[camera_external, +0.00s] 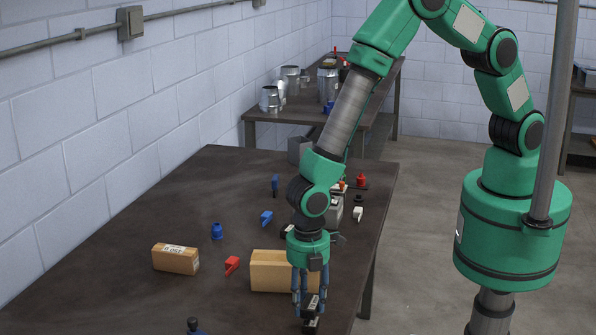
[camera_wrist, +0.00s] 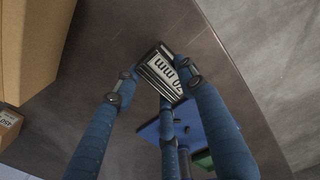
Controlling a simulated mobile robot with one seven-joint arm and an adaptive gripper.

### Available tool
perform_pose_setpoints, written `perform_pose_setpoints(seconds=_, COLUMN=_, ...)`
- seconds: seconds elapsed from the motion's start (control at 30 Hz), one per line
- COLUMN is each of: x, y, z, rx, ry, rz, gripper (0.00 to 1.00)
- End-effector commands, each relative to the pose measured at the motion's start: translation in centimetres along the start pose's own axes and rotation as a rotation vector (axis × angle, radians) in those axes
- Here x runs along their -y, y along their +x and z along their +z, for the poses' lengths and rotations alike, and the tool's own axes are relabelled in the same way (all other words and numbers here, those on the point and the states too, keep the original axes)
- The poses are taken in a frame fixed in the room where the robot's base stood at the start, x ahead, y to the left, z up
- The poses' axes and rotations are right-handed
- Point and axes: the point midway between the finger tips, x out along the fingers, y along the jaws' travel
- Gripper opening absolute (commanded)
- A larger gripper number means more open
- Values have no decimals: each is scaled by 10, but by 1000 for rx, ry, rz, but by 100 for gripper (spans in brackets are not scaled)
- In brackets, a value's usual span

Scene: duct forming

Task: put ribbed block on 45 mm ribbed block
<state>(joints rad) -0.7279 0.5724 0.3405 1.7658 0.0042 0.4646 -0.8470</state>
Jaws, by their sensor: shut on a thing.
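My gripper (camera_external: 309,299) has blue fingers that point down near the table's right front edge. It is shut on a dark ribbed block (camera_wrist: 165,74) with a white label; the label reads "mm" upside down, with a number I cannot read surely. In the external view a dark block with a pale face (camera_external: 313,302) shows between the fingers. Another small dark piece (camera_external: 310,326) shows just below the fingertips; I cannot tell whether it is the 45 mm ribbed block or whether the two touch. Fingers hide part of the held block.
A large tan box (camera_external: 270,272) stands close behind and left of the fingers. A smaller labelled box (camera_external: 175,259), a red piece (camera_external: 232,265) and blue pieces (camera_external: 217,231) lie left. The table's left front is mostly clear.

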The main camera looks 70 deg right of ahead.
Motion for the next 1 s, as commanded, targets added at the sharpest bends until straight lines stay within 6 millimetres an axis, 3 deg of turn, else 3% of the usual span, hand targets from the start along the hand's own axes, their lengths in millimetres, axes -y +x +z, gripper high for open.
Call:
perform_pose_setpoints(seconds=0.3, x=0, y=26, z=0, rx=0, ry=0, rz=0, gripper=0)
perform_pose_setpoints(seconds=0.77, x=0, y=31, z=0, rx=0, ry=0, rz=0, gripper=0)
perform_pose_setpoints(seconds=0.8, x=0, y=32, z=0, rx=1, ry=0, rz=-1, gripper=42)
perform_pose_setpoints(seconds=0.9, x=0, y=31, z=0, rx=1, ry=0, rz=-1, gripper=59)
perform_pose_setpoints(seconds=1.0, x=0, y=31, z=0, rx=0, ry=0, rz=-1, gripper=59)
